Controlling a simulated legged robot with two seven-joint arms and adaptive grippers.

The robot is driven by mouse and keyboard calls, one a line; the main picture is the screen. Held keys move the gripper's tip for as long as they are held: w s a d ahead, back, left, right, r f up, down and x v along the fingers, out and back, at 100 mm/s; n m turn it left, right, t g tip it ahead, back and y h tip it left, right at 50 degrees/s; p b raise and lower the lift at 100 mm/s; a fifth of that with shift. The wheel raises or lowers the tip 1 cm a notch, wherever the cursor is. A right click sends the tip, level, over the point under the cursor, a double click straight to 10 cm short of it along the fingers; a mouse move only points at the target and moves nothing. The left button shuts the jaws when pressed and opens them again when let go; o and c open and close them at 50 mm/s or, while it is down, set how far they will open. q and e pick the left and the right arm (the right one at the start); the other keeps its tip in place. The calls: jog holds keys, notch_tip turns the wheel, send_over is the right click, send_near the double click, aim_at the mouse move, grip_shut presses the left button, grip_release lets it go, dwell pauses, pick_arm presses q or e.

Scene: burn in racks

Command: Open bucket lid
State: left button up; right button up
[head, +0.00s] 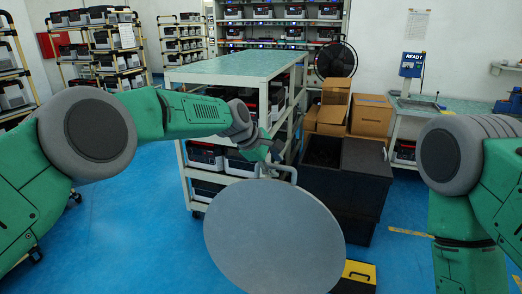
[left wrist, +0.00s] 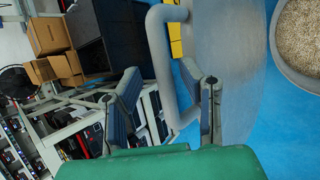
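A large round grey lid (head: 272,240) stands tilted up in the lower middle of the head view, its flat face towards me. Its bent tube handle (head: 291,171) shows at the top edge. In the left wrist view, the handle (left wrist: 160,62) reaches between the two fingers of my left gripper (left wrist: 166,105). The fingers stand well apart, with a gap beside the bar; the gripper looks open. A round grey bucket (left wrist: 281,58) with grainy beige contents shows uncovered at the right of that view. My left gripper (head: 268,152) is small and partly hidden in the head view. My right gripper is out of view.
A green-topped rack cart (head: 235,68) stands behind the lid. A dark bin (head: 363,180) and cardboard boxes (head: 370,115) stand to its right. A yellow and black case (head: 356,277) lies on the floor. Blue floor is open at the left.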

pick_arm(q)
jog(key=v, duration=1.1)
jog(key=s+a+f+m+y+b, duration=0.15)
jog(key=s+a+f, duration=0.35)
jog(key=f, duration=0.7)
jog(key=s+a+f+m+g+y+b, duration=0.1)
jog(key=s+a+f+m+b, duration=0.15)
jog(key=s+f, duration=0.7)
jog(key=s+a+f+m+y+b, duration=0.1)
jog(key=s+a+f+m+b, duration=0.2)
jog(key=f, duration=1.1)
jog(key=s+a+f+m+g+y+b, duration=0.1)
jog(key=s+a+f, duration=0.4)
jog(key=s, duration=0.4)
jog(key=s+a+f+m+g+y+b, duration=0.1)
jog(key=s+a+f+m, duration=0.1)
jog(key=s+a+f, duration=0.5)
jog(key=s+a+m+b, duration=0.1)
jog(key=s+a, duration=0.1)
jog(key=s, duration=0.5)
jog(key=s+a+m+b, duration=0.2)
jog(key=s, duration=0.6)
jog(key=shift+s+a+g+y, duration=0.25)
jog(key=shift+a+g+y, duration=0.05)
jog(key=shift+y, duration=0.15)
